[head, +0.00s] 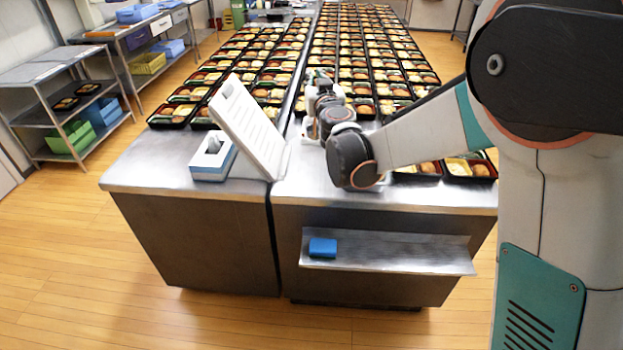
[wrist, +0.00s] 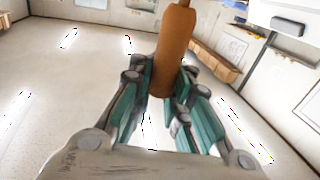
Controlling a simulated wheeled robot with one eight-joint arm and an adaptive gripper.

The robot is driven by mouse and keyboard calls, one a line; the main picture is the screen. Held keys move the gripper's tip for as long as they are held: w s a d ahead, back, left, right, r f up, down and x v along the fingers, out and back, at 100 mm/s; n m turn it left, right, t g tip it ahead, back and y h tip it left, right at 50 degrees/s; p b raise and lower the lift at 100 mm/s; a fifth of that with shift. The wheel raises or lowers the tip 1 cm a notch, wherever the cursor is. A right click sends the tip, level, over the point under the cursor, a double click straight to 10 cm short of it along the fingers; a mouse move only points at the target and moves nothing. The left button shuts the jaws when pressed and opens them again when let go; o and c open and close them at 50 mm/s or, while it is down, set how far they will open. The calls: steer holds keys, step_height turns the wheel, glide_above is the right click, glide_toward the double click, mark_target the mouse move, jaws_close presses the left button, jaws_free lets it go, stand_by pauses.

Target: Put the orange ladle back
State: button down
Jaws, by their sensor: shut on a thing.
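The orange ladle's handle (wrist: 174,45) stands up between my gripper's teal fingers in the wrist view. My gripper (wrist: 160,85) is shut on the handle, with the fingers on both sides of it. The ladle's bowl cannot be made out. In the head view my gripper (head: 320,85) is over the table beside the rows of bento trays, partly hidden by my own wrist.
Bento trays (head: 270,75) fill both tables (head: 400,197) toward the back. A tilted white panel (head: 245,125) and a blue and white box (head: 212,158) stand left of my arm. A blue block (head: 323,247) lies on the front shelf (head: 400,250). Storage racks (head: 70,110) stand at left.

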step_height(320, 180, down, 20)
steer(key=b, duration=0.6)
steer(key=shift+r, duration=0.15)
steer(key=shift+f+b, duration=0.2)
steer(key=shift+b, duration=0.1)
steer(key=c, duration=1.5)
jaws_free()
steer(key=shift+r, duration=0.1)
steer(key=p+v, duration=0.1)
steer(key=v, duration=1.1)
steer(key=shift+r+p, duration=0.15)
steer(key=shift+p, duration=0.25)
